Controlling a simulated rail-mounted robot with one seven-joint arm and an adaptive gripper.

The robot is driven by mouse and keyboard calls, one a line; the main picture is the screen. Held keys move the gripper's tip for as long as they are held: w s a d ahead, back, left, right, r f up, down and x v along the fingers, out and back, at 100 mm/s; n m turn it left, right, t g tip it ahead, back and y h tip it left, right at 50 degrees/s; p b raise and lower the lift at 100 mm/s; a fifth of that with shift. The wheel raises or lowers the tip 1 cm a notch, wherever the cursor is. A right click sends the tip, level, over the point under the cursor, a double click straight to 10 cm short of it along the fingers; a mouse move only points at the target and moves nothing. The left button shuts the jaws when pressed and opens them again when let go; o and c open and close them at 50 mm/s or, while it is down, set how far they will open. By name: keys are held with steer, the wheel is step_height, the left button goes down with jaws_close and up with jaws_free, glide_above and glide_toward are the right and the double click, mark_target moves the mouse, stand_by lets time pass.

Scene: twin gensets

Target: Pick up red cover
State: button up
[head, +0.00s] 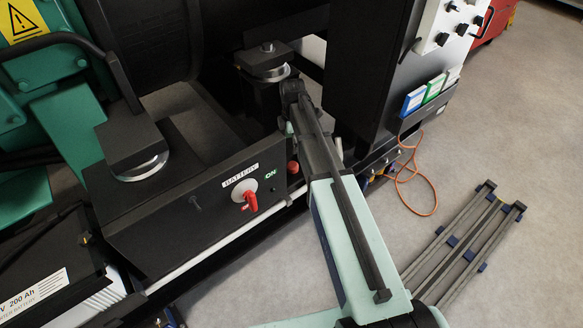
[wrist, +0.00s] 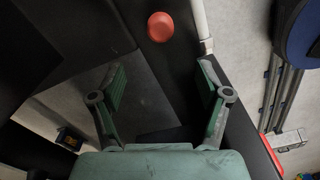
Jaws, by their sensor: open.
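A small round red cover (wrist: 160,27) sits on a black surface at the top of the wrist view, beyond my fingertips. In the head view, a red round piece (head: 293,167) shows on the black frame just left of my arm, and it looks like the same cover. My gripper (wrist: 163,72) is open, with its two green fingers spread and nothing between them. The cover lies ahead of the gap between the fingers, apart from both. In the head view my arm hides most of the gripper.
A red battery switch (head: 250,201) is on the black panel left of the cover. A pale pipe (wrist: 201,22) runs close right of the cover. A black cabinet (head: 365,65) stands behind my arm. An orange cable (head: 413,172) lies at right, with open floor around it.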

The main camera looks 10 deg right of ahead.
mark_target(292, 164)
step_height(292, 164, down, 13)
steer(key=shift+f, duration=0.15)
steer(key=c, duration=1)
